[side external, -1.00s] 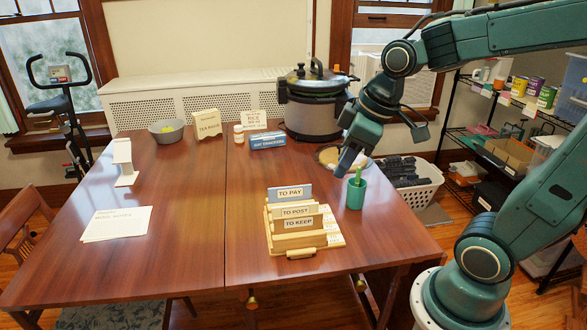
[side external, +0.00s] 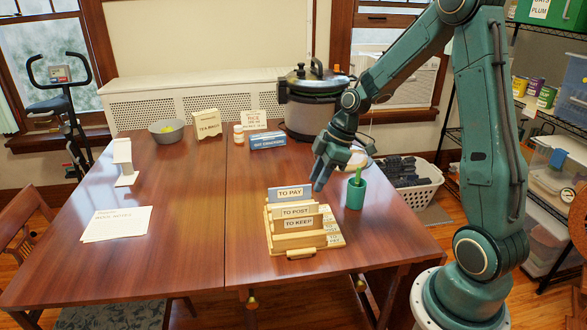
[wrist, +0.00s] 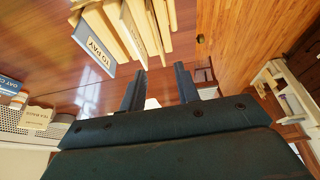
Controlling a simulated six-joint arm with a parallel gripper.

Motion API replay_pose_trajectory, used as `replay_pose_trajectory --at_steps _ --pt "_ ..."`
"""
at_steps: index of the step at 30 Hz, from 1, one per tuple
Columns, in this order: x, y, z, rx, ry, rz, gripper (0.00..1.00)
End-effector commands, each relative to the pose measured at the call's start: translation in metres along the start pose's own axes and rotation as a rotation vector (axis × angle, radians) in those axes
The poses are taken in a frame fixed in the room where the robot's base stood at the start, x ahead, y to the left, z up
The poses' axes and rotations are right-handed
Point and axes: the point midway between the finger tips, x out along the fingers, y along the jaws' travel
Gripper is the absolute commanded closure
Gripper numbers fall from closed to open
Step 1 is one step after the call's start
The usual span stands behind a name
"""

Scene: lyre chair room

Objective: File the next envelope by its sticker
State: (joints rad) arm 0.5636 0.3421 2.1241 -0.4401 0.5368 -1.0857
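A wooden letter sorter (side external: 290,252) stands near the table's front edge with three upright labelled dividers: TO PAY (side external: 290,193) at the back, TO POST (side external: 299,211), and TO KEEP (side external: 299,224) in front. The TO PAY divider (wrist: 93,48) also shows in the wrist view. White paper (side external: 117,224) with small print lies at the table's left; I cannot make out a sticker or separate envelopes. My gripper (side external: 319,182) hangs just behind and right of the TO PAY divider. In the wrist view its fingers (wrist: 162,80) are apart, with nothing visibly held.
A green cup (side external: 356,193) stands close to the right of my gripper. A white stand (side external: 123,162) is at left. The table's middle left is clear.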

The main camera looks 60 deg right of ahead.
Motion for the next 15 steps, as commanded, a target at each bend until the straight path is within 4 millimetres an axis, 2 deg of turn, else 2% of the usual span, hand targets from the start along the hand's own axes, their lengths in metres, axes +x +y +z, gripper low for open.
replay_pose_trajectory --at_steps 11,15 --pt "0.008 0.004 0.004 -0.011 0.008 -0.006 0.68" --pt "0.017 0.004 0.003 -0.011 0.007 -0.008 0.68"
